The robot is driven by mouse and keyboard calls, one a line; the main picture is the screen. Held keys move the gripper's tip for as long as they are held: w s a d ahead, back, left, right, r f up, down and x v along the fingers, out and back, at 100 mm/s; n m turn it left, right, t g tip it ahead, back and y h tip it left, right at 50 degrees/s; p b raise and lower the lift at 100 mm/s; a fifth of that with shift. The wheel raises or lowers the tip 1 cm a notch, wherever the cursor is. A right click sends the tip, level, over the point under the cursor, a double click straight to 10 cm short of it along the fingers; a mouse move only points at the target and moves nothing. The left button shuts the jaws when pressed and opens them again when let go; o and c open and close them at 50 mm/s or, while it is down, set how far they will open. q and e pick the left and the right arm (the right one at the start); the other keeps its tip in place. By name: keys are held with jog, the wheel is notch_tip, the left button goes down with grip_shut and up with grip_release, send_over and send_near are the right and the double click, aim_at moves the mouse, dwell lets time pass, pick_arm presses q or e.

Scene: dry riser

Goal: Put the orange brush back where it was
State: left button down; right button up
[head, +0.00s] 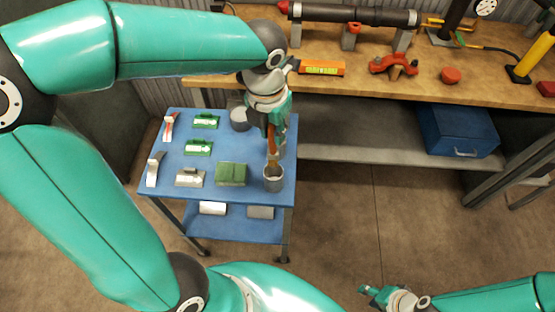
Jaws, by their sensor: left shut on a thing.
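My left gripper (273,134) points down over the right part of the blue cart and is shut on the orange brush (272,152). The brush hangs roughly upright below the fingers, partly hidden by them. Its lower end overlaps the mouth of a grey metal cup (273,184) at the cart's front right. I cannot tell how deep it reaches into the cup. My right gripper (372,292) is low at the bottom right, away from the cart and over the floor. Its fingers are too small to tell open from shut.
The blue cart top (219,131) carries a second grey cup (240,118), a green box (231,174), several small green-and-white items and two scraper-like tools. A wooden workbench (440,92) behind holds an orange level (321,68), a red clamp (393,65) and a dark pipe.

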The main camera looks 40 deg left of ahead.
aim_at(273, 153)
pick_arm(q)
notch_tip(273, 153, down, 6)
jog(key=shift+r, duration=0.15)
jog(key=shift+f+b, duration=0.4)
jog(key=shift+f, duration=1.9)
jog(key=c, duration=1)
grip_release()
jog(key=r, duration=0.4)
jog(key=s+r, duration=0.1)
jog(key=r, duration=0.3)
jog(key=r+p, duration=0.1)
jog(key=r, duration=0.3)
jog(key=shift+s+d+r, duration=0.1)
jog(key=shift+s+r, duration=0.05)
jog(key=shift+s, duration=0.1)
